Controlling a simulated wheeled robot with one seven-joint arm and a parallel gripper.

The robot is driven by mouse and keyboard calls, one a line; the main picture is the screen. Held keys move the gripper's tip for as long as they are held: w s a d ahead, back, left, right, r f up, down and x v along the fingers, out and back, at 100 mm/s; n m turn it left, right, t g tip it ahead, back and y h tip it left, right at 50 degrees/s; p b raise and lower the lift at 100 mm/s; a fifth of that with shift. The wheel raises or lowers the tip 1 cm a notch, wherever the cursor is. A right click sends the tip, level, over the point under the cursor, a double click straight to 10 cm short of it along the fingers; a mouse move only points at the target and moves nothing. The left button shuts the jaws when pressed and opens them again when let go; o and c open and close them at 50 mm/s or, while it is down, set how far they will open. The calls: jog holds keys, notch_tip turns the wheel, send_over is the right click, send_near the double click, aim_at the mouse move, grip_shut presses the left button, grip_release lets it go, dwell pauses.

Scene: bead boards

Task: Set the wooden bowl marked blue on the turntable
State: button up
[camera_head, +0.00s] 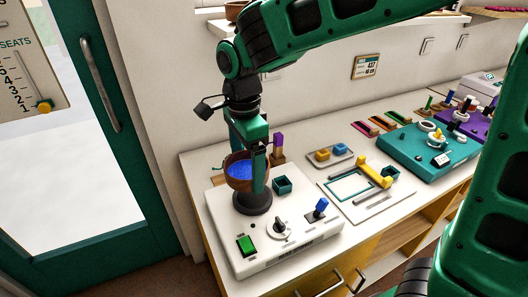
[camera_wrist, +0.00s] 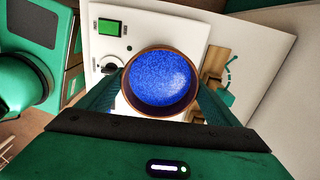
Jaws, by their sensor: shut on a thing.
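The wooden bowl (camera_head: 236,172) is brown with a bright blue inside; it also shows in the wrist view (camera_wrist: 160,80). My gripper (camera_head: 257,168) is shut on its sides, with one finger on each side in the wrist view (camera_wrist: 160,98). The bowl looks level. A dark round disc (camera_head: 252,204), which looks like the turntable, sits on a white box (camera_head: 225,212), just below the bowl in the head view. I cannot tell whether the bowl touches it. In the wrist view the disc is hidden under the bowl.
The white box carries a green button (camera_head: 247,245), a dial (camera_head: 279,229) and a blue-topped lever (camera_head: 318,210). A white board with a yellow handle (camera_head: 375,172) lies to the right.

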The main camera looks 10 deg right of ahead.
jog(key=shift+w+d, duration=0.2)
jog(key=shift+d, duration=0.2)
jog(key=shift+d, duration=0.2)
jog(key=shift+f, duration=2.9)
jog(key=shift+f, duration=0.55)
jog(key=o, duration=1)
jog(key=shift+w+r, duration=0.1)
jog(key=shift+r, duration=3.4)
